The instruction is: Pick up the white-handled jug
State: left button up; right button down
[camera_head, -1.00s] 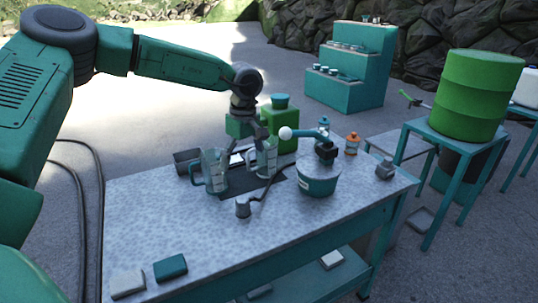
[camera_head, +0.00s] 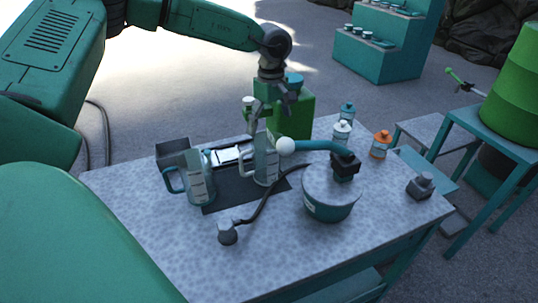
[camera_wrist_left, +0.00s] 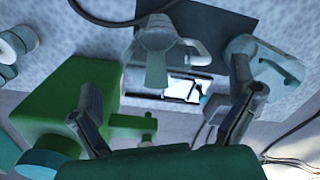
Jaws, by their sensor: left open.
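The white-handled jug (camera_head: 265,163) is a clear measuring jug with a pale handle, upright on a dark mat (camera_head: 228,192) on the speckled table. In the left wrist view the jug (camera_wrist_left: 155,55) is near the upper middle, its handle to the right. A similar jug with a teal handle (camera_head: 198,182) stands to its left, and in the wrist view this jug (camera_wrist_left: 268,65) is at right. My left gripper (camera_head: 272,114) is open and empty, above and behind the white-handled jug. Its spread fingers (camera_wrist_left: 168,100) show in the wrist view, with the jug ahead between them. My right gripper is not in view.
A green canister (camera_head: 293,117) stands close behind the jug, beside my left gripper. A round teal pot-like device (camera_head: 327,205) with a white-knobbed arm is to the right, and a dark cable (camera_head: 265,203) runs in front. Bottles (camera_head: 381,145) stand farther right.

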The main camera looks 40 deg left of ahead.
aim_at(266, 152)
pick_arm(q)
jog(key=f, duration=0.2)
jog(key=a+f, duration=0.1)
jog(key=f, duration=0.3)
jog(key=shift+w+a+f, duration=0.1)
jog(key=shift+a+f, duration=0.05)
jog(key=shift+a, duration=0.1)
jog(key=shift+w+a+f, duration=0.1)
jog(key=shift+a+f, duration=0.1)
jog(key=shift+f, duration=0.1)
jog(key=shift+f+p, duration=0.3)
jog(key=shift+f, duration=0.05)
jog(key=f, duration=0.3)
jog(key=shift+w+d+f+p, duration=0.2)
jog(key=shift+d+f+p, duration=0.2)
jog(key=shift+a, duration=0.15)
jog(key=shift+c, duration=0.5)
jog(key=shift+s+a, duration=0.2)
jog(key=c, duration=1.1)
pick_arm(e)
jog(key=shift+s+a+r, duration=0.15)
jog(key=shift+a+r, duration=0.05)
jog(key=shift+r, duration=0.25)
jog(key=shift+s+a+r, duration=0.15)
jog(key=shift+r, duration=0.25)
